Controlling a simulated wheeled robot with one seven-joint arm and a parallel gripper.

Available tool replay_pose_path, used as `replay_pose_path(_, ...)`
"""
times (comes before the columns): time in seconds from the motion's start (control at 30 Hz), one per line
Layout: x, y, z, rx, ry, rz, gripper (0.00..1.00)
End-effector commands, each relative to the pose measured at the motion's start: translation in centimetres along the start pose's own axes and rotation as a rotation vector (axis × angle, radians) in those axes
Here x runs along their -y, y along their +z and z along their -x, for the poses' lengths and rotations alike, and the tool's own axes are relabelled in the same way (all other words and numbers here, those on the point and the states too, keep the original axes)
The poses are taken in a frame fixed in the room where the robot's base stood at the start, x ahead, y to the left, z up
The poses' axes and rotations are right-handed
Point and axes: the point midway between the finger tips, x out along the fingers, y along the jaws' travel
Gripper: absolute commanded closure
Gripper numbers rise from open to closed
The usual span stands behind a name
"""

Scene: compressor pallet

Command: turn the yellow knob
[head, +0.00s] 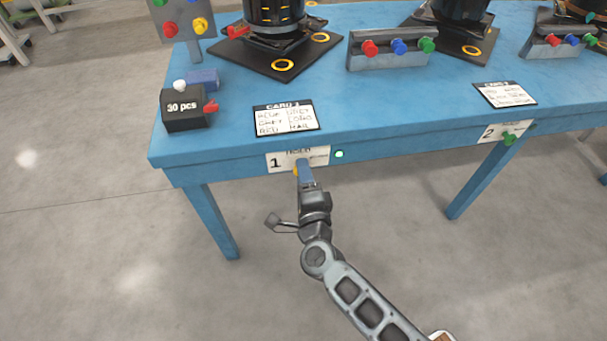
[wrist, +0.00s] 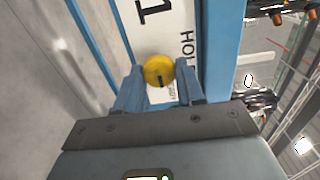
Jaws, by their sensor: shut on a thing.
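The yellow knob (wrist: 159,71) sits on a white label plate (wrist: 172,28) in the wrist view, with a dark mark on its face. My gripper (wrist: 160,84) has its two blue fingers on either side of the knob, shut on it. In the head view the plate (head: 283,163), marked 1, is on the front edge of the blue table, and my gripper (head: 302,168) reaches it from below. Only a sliver of the yellow knob (head: 295,171) shows there; my gripper hides the rest. A small green light (head: 339,154) glows right of the plate.
The blue table (head: 390,130) carries a black box (head: 184,110) marked 30 pcs, a card (head: 286,118), a grey block with coloured knobs (head: 392,62) and black machines. A second plate (head: 492,133) with a green knob (head: 509,140) is further right. The floor in front is clear.

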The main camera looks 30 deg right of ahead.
Motion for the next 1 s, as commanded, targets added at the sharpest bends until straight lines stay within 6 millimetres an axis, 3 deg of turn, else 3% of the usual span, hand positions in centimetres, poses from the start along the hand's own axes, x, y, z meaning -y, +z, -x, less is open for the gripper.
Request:
replay_pose_path(0.23, -0.1, -0.1, 0.0, -0.001, 0.002, 0.0, 0.92)
replay_pose_path(0.27, -0.1, -0.1, 0.0, -0.001, 0.002, 0.0, 0.59)
replay_pose_path(0.47, -0.1, 0.0, 0.0, -0.001, 0.001, 0.001, 0.4)
replay_pose_path(0.77, 0.0, 0.0, 0.3, 0.0, 0.001, 0.001, 0.38)
replay_pose_path(1.0, -0.1, 0.0, 3.5, 0.001, 0.003, 0.002, 0.38)
